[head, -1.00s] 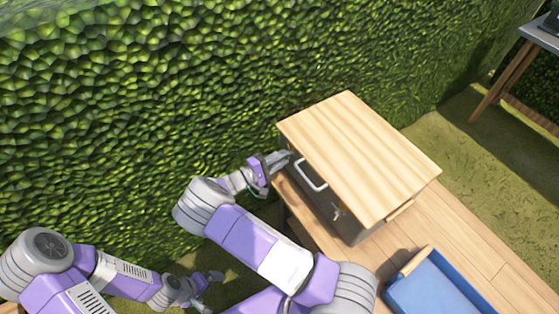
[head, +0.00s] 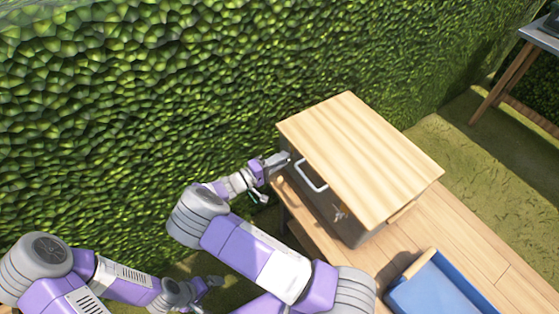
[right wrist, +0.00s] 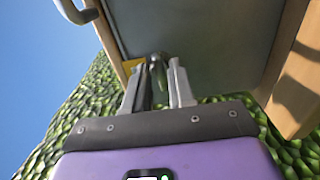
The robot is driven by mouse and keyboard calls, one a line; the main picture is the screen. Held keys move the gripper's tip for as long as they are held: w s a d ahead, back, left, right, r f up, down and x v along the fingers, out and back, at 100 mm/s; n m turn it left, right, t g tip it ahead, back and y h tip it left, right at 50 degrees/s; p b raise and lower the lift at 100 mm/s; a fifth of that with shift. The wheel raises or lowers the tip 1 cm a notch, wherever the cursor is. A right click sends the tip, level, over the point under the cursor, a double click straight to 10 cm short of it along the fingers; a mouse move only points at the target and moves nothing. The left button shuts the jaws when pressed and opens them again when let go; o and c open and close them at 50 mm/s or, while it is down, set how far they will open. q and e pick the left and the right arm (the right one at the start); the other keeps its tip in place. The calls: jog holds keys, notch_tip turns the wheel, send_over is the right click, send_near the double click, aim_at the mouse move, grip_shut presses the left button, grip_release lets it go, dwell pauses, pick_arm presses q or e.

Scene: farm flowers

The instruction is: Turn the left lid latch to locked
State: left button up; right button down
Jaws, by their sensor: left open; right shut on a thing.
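A grey box (head: 352,232) with a pale wooden lid (head: 360,158) stands on a wooden table. A second latch (head: 341,214) shows at the right end of its front face. My right gripper (head: 284,159) is at the left end of that face, hiding the left latch in the head view. In the right wrist view my right gripper (right wrist: 156,82) is shut on the left lid latch (right wrist: 158,66), a small dark metal piece; a yellow patch (right wrist: 132,66) lies beside it. My left gripper (head: 207,287) is open, low and away from the box.
A pale handle (head: 311,177) sits on the box front between the latches. A blue tray (head: 440,292) stands at the lower right of the wooden table (head: 474,240). A green hedge (head: 140,90) rises close behind my right arm.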

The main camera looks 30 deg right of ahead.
jog(key=shift+d, duration=0.1)
jog(key=c, duration=1)
grip_release()
jog(key=a+p, duration=0.1)
jog(key=a, duration=0.6)
jog(key=shift+s+a, duration=0.25)
jog(key=shift+a, duration=0.05)
